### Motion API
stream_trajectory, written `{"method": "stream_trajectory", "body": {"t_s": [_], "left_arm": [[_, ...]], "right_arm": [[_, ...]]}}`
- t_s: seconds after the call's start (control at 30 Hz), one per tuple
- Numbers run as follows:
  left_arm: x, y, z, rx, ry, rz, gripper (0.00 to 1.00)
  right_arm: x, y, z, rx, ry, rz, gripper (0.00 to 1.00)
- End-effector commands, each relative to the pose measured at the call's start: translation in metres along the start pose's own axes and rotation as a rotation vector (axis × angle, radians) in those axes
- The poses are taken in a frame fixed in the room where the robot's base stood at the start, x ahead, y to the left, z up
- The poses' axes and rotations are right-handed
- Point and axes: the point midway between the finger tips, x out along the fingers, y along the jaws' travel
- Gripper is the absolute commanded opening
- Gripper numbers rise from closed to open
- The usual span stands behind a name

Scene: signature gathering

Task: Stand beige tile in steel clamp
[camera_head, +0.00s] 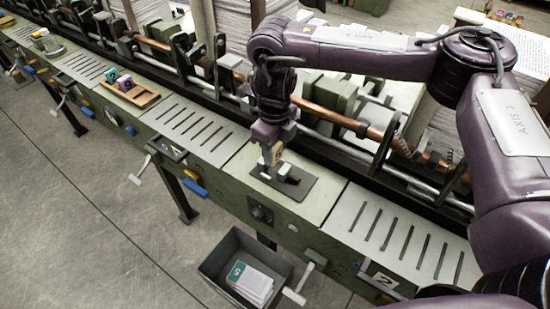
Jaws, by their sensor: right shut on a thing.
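My right gripper (272,158) comes down from the purple arm and is shut on a small beige tile (277,153), which is partly hidden by the fingers. The gripper is just above a small steel clamp (288,172) with pale and black parts. The clamp sits on a dark flat plate (297,190) on the green machine top. I cannot tell whether the tile touches the clamp. My left gripper is not in view.
A wooden tray (146,99) with teal and pink-purple pieces stands at the upper left. Slotted grey plates (405,235) flank the work spot. A copper-coloured shaft (345,119) and stacked paper lie behind. A grey bin (222,251) with booklets hangs in front.

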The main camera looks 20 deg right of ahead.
Motion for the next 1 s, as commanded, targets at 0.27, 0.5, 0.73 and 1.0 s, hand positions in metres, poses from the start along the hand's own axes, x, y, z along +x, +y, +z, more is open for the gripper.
{"method": "stream_trajectory", "body": {"t_s": [0.27,0.5,0.73,1.0], "left_arm": [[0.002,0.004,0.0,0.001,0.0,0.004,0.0],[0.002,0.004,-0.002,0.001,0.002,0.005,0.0],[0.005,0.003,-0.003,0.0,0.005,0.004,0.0],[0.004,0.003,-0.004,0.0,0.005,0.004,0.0]], "right_arm": [[0.035,0.0,0.0,0.002,0.001,0.003,0.19],[0.039,0.0,0.0,0.0,-0.001,-0.001,0.19],[0.043,0.0,0.0,0.0,0.0,0.0,0.43],[0.042,0.0,0.0,0.0,0.0,0.0,0.63]]}}
